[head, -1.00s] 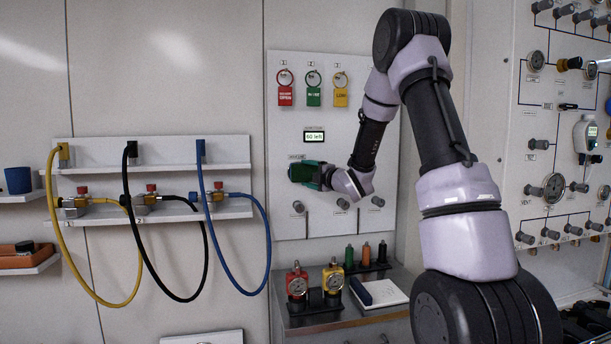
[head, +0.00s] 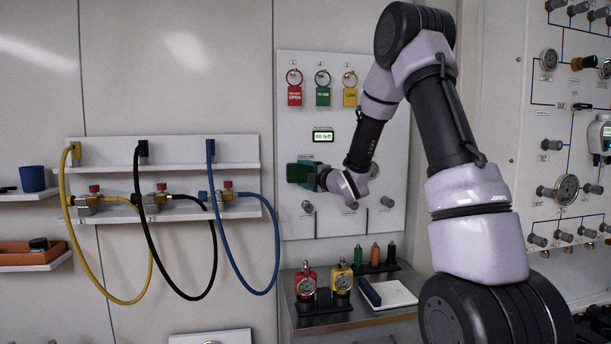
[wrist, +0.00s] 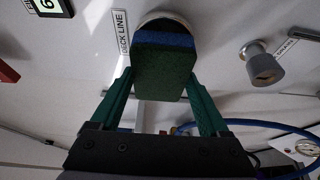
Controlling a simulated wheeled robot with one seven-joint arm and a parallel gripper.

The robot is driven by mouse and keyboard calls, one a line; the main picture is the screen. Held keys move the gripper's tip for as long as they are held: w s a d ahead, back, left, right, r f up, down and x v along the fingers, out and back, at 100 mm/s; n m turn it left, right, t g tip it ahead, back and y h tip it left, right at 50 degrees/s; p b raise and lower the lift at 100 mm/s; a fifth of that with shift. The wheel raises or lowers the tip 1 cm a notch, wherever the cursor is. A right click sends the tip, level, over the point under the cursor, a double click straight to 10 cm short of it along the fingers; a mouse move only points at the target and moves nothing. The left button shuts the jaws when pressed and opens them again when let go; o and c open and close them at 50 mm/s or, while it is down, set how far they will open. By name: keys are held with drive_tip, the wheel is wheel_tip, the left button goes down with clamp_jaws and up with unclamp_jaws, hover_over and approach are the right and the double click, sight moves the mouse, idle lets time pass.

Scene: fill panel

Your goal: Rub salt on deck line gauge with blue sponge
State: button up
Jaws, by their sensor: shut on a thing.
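The sponge (wrist: 164,72), green on its broad face with a blue layer (wrist: 165,40) behind, is held between the green fingers of my gripper (wrist: 163,82) in the wrist view. The deck line gauge (wrist: 163,20) is a round, pale-rimmed fitting by the DECK LINE label (wrist: 122,32). The sponge covers most of it. Whether they touch is unclear, and no salt can be made out. In the head view my gripper (head: 314,176) holds the sponge (head: 297,172) at the left part of the white panel (head: 300,225), hiding the gauge.
A grey knob (wrist: 262,65) is beside the gauge. A display reading "60 left" (head: 323,136) and several hanging tags (head: 323,96) are above. Yellow, black and blue hoses (head: 275,245) hang at left. Red and yellow gauges (head: 305,283) stand on the counter below.

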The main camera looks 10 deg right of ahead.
drive_tip(key=shift+s+d, duration=0.15)
drive_tip(key=shift+s, duration=1.1)
drive_tip(key=shift+s+d, duration=0.15)
drive_tip(key=shift+s, duration=1.05)
drive_tip(key=shift+s, duration=0.1)
drive_tip(key=s, duration=0.2)
drive_tip(key=shift+s, duration=0.4)
drive_tip(key=shift+f, duration=0.1)
drive_tip(key=s+d+f+h, duration=0.1)
drive_tip(key=d+f, duration=0.3)
drive_tip(key=f, duration=0.2)
drive_tip(key=s+d+f+m, duration=0.1)
drive_tip(key=d+f, duration=0.3)
drive_tip(key=f, duration=0.3)
drive_tip(key=shift+s+d+t+h, duration=0.3)
drive_tip(key=shift+s+d+h, duration=0.05)
drive_tip(key=shift+d+h, duration=0.05)
